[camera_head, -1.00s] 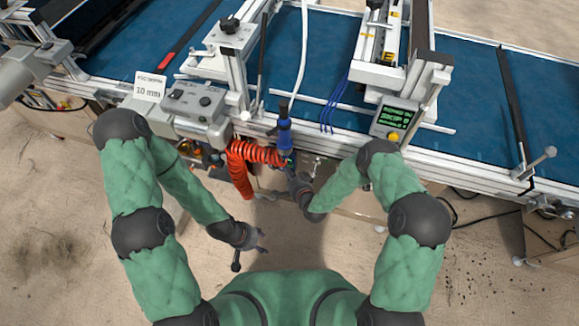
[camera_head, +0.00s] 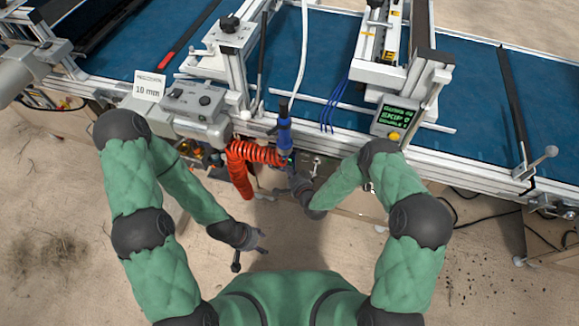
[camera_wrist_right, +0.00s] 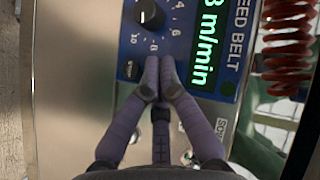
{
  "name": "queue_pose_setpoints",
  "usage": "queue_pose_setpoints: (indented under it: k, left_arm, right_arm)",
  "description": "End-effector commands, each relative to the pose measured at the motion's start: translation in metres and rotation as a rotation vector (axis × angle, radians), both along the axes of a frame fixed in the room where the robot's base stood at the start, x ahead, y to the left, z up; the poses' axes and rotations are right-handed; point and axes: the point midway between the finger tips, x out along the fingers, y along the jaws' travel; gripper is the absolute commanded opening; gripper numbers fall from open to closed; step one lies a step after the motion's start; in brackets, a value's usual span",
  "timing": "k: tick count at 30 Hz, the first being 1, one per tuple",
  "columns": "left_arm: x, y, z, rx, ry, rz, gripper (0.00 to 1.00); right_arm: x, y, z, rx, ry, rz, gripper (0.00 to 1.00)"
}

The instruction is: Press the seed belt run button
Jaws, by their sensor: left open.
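A blue panel lettered "SEED BELT" (camera_wrist_right: 235,50) fills the upper middle of the right wrist view. It has a black knob (camera_wrist_right: 149,13) with a number scale, a green m/min display and a small dark labelled spot (camera_wrist_right: 131,70) left of the fingers. I cannot read that label clearly or tell whether it is the run button. My right gripper (camera_wrist_right: 160,64) is shut, with its fingertips together in front of the panel; contact cannot be told. In the head view the right gripper (camera_head: 291,172) is below the blue-handled tool. My left gripper (camera_head: 252,251) is open and empty over the floor.
A red coiled hose (camera_head: 256,153) hangs beside my right gripper. A grey control box (camera_head: 194,101) with knobs stands left on the machine, and a box with a green display (camera_head: 395,117) stands right. The blue belt (camera_head: 330,60) runs behind. Sandy floor lies around my left gripper.

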Motion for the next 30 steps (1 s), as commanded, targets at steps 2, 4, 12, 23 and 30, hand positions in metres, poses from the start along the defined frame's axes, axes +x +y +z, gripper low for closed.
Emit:
queue_pose_setpoints:
  k: [2,4,12,23,30]
  left_arm:
    - [0.000,0.000,0.000,0.000,0.000,0.000,0.54]
    - [0.000,0.000,0.000,0.000,0.000,0.000,0.54]
    - [0.000,0.000,0.000,0.000,0.000,0.000,0.54]
    - [0.000,0.000,0.001,0.000,0.000,0.000,0.54]
    - [0.000,0.000,0.001,0.000,0.000,0.000,0.54]
  right_arm:
    - [0.000,0.000,0.000,0.000,-0.001,0.000,0.00]
    - [0.001,0.000,0.000,0.000,-0.001,0.000,0.00]
    - [0.001,0.000,0.000,0.000,-0.001,0.000,0.00]
    - [-0.008,0.003,0.001,0.000,-0.002,-0.001,0.00]
    - [-0.010,0.003,0.000,0.000,0.000,0.000,0.00]
